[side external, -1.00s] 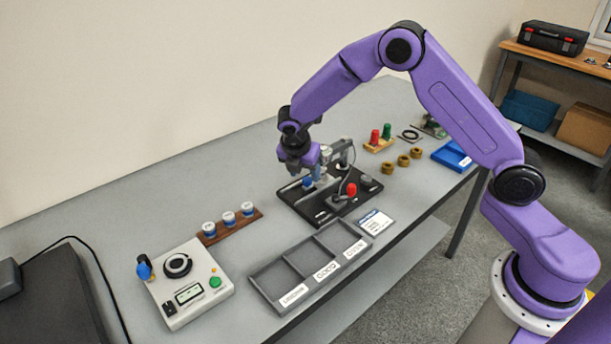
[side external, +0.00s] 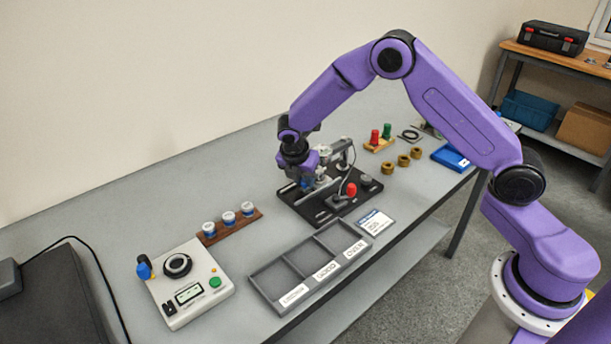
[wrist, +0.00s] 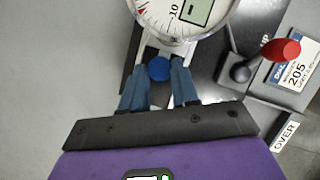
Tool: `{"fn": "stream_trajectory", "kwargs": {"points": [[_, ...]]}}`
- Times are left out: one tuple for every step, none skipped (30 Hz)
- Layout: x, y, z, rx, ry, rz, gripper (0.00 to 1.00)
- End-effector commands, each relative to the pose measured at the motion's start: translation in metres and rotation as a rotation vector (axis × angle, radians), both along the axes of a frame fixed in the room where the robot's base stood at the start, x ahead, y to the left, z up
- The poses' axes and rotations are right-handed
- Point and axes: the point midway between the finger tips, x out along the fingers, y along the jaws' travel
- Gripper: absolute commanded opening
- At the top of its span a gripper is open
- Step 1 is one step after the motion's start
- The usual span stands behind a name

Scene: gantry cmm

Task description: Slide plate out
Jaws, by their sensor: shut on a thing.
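The black gauge fixture (side external: 301,206) stands on the bench with a dial gauge, whose round face (wrist: 185,14) fills the top of the wrist view. A sliding plate with a blue knob (wrist: 159,68) lies below the dial. My gripper (wrist: 160,80) is shut on the blue knob, its two blue fingers on either side of it. In the side view my gripper (side external: 308,185) is low over the left part of the fixture and hides the knob and much of the plate. A red-knobbed lever (side external: 351,189) stands at the fixture's right; it also shows in the wrist view (wrist: 281,50).
A grey sorting tray (side external: 252,277) with labelled compartments lies in front of the fixture. A wooden rack (side external: 236,228) with several blue-and-white pieces stands left, beside a white control box (side external: 211,309). Brown rings (side external: 403,160) lie right. Bare bench lies left of the fixture.

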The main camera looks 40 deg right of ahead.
Motion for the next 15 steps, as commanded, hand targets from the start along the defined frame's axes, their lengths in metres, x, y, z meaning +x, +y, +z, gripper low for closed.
{"fn": "stream_trajectory", "kwargs": {"points": [[0.0, 0.012, 0.0, 0.001, -0.003, 0.008, 0.0], [0.0, 0.018, 0.0, 0.001, -0.003, 0.009, 0.0], [0.0, 0.027, 0.0, 0.001, -0.003, 0.009, 0.0], [0.001, 0.033, 0.0, 0.001, -0.003, 0.009, 0.0], [0.0, 0.04, 0.0, 0.002, -0.003, 0.01, 0.0], [0.0, 0.048, 0.0, 0.002, -0.002, 0.008, 0.0], [0.0, 0.054, 0.0, 0.002, -0.002, 0.007, 0.0], [0.0, 0.06, 0.0, 0.001, -0.003, 0.008, 0.0], [0.001, 0.067, 0.0, 0.002, -0.004, 0.007, 0.0], [0.001, 0.071, 0.0, 0.002, -0.003, 0.007, 0.0], [0.001, 0.075, 0.0, 0.002, -0.003, 0.007, 0.0], [0.0, 0.08, 0.0, 0.001, -0.002, 0.007, 0.0], [0.0, 0.082, 0.0, 0.001, -0.003, 0.006, 0.0], [0.0, 0.084, 0.0, 0.002, -0.003, 0.005, 0.0], [0.0, 0.086, 0.0, 0.003, -0.003, 0.004, 0.0]]}}
